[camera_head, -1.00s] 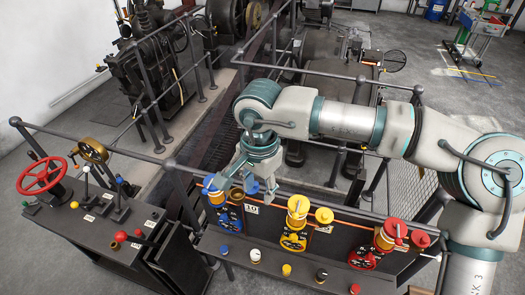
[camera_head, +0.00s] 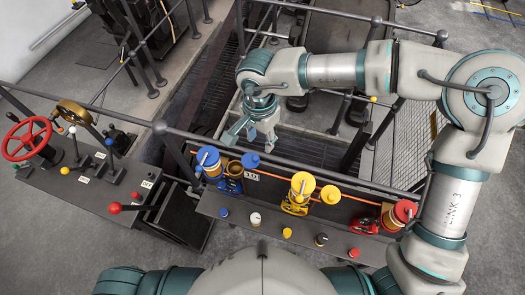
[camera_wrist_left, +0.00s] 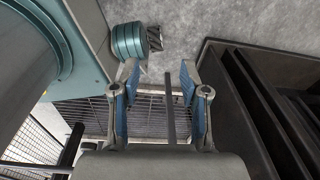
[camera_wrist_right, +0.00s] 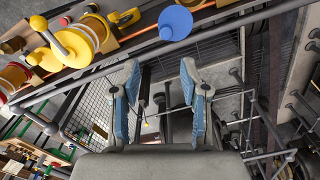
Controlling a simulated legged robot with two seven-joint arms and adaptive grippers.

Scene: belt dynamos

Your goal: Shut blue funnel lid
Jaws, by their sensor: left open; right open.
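The blue unit stands at the left of the panel in the head view. Its funnel (camera_head: 235,168) shows an open golden-brown mouth. The round blue lid (camera_head: 250,160) stands off to the right of that mouth, and also shows in the right wrist view (camera_wrist_right: 175,23). My left gripper (camera_wrist_left: 157,72) is open and empty in the left wrist view, away from the units.
Yellow (camera_head: 302,184) and red (camera_head: 404,210) units stand to the right on the same panel. A railing (camera_head: 290,160) runs behind the units. A console with a red wheel (camera_head: 27,139) and levers stands at the left.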

